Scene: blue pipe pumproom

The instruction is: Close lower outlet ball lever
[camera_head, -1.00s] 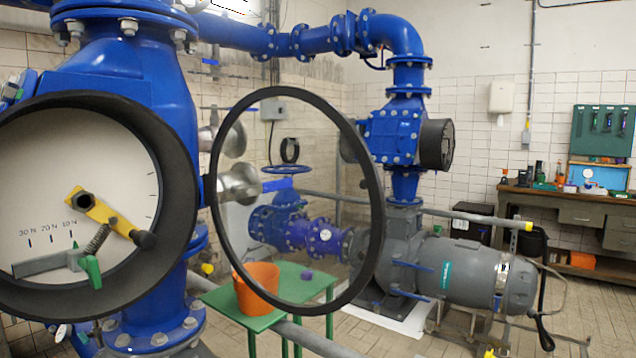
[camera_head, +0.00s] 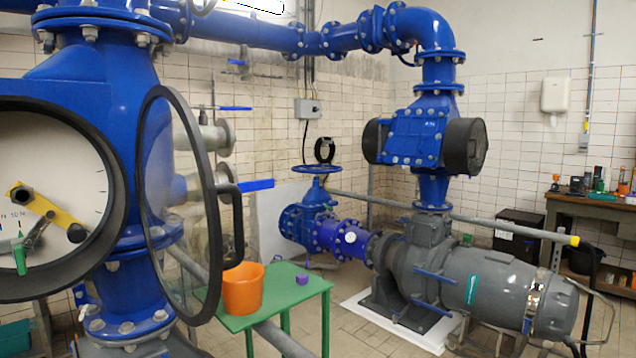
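The lower outlet (camera_head: 196,186) is a metal stub on the right side of the blue column (camera_head: 125,200), partly seen through the glass cover. A blue lever (camera_head: 256,185) at its height sticks out level to the right, roughly along the stub. Its joint with the valve is hidden by the black cover rim. Above it, the upper outlet (camera_head: 218,137) has its own level blue lever (camera_head: 234,108). Neither of my grippers shows in the view.
A large gauge (camera_head: 62,255) and its round glass cover (camera_head: 208,255) fill the left, in front of the outlets. Below, a green table (camera_head: 295,300) holds an orange bucket (camera_head: 243,290) and a purple piece (camera_head: 302,279). A grey pump (camera_head: 470,285) stands at right.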

